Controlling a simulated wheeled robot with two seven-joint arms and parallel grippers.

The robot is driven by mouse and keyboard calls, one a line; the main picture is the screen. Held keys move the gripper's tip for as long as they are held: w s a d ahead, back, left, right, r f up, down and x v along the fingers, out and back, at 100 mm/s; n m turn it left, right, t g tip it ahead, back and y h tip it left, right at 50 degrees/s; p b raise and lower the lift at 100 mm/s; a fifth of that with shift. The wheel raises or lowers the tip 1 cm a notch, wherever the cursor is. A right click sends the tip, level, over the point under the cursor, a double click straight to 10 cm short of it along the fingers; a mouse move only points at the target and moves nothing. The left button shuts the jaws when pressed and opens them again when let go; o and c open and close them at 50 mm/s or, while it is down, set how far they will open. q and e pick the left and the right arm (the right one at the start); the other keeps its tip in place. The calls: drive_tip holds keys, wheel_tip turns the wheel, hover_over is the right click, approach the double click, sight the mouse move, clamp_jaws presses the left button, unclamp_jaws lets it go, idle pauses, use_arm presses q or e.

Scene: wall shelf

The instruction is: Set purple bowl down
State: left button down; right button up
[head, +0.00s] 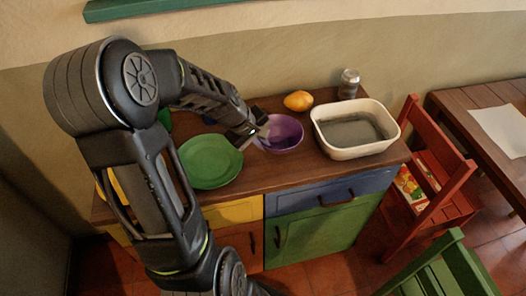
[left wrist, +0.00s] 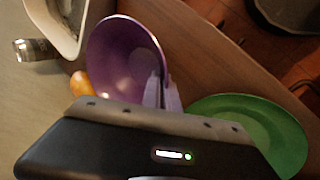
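The purple bowl (head: 285,133) is at the middle of the wooden cabinet top (head: 262,180), between the green plate (head: 210,163) and the white tub. My left gripper (head: 262,134) is at the bowl's left side. In the left wrist view the two fingers (left wrist: 162,93) stand on either side of the bowl's rim, one inside and one outside, and look closed on it. The bowl also shows there (left wrist: 120,55), looking tilted to that camera. I cannot tell whether its base touches the cabinet top. My right gripper is in neither view.
The white tub (head: 338,153) with a grey inside stands right of the bowl. An orange fruit (head: 298,101) and a metal-topped shaker (head: 348,84) are behind, near the wall. A red chair (head: 440,165) and a table (head: 480,105) are at right, a green chair (head: 450,270) in front.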

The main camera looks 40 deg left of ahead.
use_arm(q)
drive_tip(key=shift+f, duration=1.9)
drive_tip(key=shift+b, duration=0.3)
drive_tip(key=c, duration=2.1)
unclamp_jaws()
drive_tip(key=shift+f, duration=0.15)
drive_tip(key=o, duration=0.5)
drive_tip(key=shift+r, duration=0.2)
drive_tip(key=shift+r, duration=0.2)
drive_tip(key=v, duration=1.1)
drive_tip(key=shift+s+r, duration=0.25)
drive_tip(key=shift+s, duration=0.05)
